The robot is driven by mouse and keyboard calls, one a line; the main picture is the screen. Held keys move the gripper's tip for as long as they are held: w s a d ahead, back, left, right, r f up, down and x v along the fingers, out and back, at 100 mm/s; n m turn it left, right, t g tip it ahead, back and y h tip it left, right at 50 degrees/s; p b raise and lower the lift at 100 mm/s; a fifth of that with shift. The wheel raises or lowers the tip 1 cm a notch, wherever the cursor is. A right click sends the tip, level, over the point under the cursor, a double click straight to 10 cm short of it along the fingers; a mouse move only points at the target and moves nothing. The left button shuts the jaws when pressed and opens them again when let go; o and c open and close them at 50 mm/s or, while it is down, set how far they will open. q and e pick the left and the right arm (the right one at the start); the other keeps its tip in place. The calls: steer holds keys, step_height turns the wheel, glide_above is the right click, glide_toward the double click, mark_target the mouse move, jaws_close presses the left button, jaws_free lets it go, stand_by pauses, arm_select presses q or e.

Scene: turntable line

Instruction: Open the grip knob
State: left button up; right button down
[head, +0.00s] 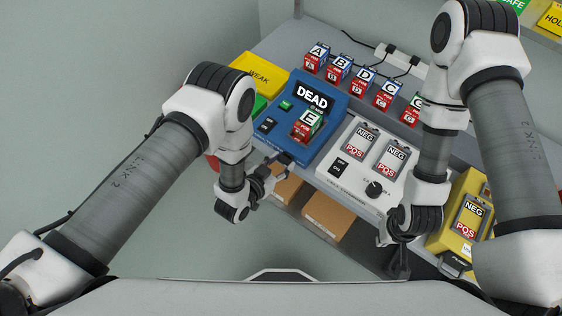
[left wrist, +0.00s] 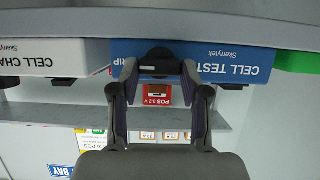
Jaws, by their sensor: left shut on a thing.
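The blue cell tester (head: 322,100) stands on the bench with "DEAD" on its display, and a red and green cell marked E (head: 308,124) sits in it. In the left wrist view, the tester's labelled front (left wrist: 225,65) carries a black round grip knob (left wrist: 160,58) by the word "GRIP". My left gripper (left wrist: 160,68) has one finger on each side of this knob and is shut on it. In the head view my left gripper (head: 284,163) is at the tester's front edge and hides the knob. My right gripper (head: 392,245) is low at the right, its fingers mostly hidden.
A white charger (head: 345,177) with two cells and a black dial stands right of the tester. Several lettered cells (head: 340,68) line the back. A yellow tray (head: 258,72) is at the left, a yellow box (head: 445,240) at the right. Cardboard boxes (head: 328,215) are below.

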arm_select(q)
steer(key=shift+w+r, duration=0.1)
steer(key=shift+w, duration=0.05)
steer(key=shift+h, duration=0.3)
steer(key=shift+w+a+n+h+b, duration=0.1)
steer(key=shift+w+n+h+b, duration=0.2)
steer(key=shift+n, duration=0.4)
steer(key=shift+a+n+g+h+b, duration=0.15)
steer(key=shift+n+g+h+b, duration=0.7)
steer(key=shift+n, duration=0.75)
steer(key=shift+h, duration=0.25)
steer(key=o, duration=1.1)
steer(key=shift+o, duration=0.2)
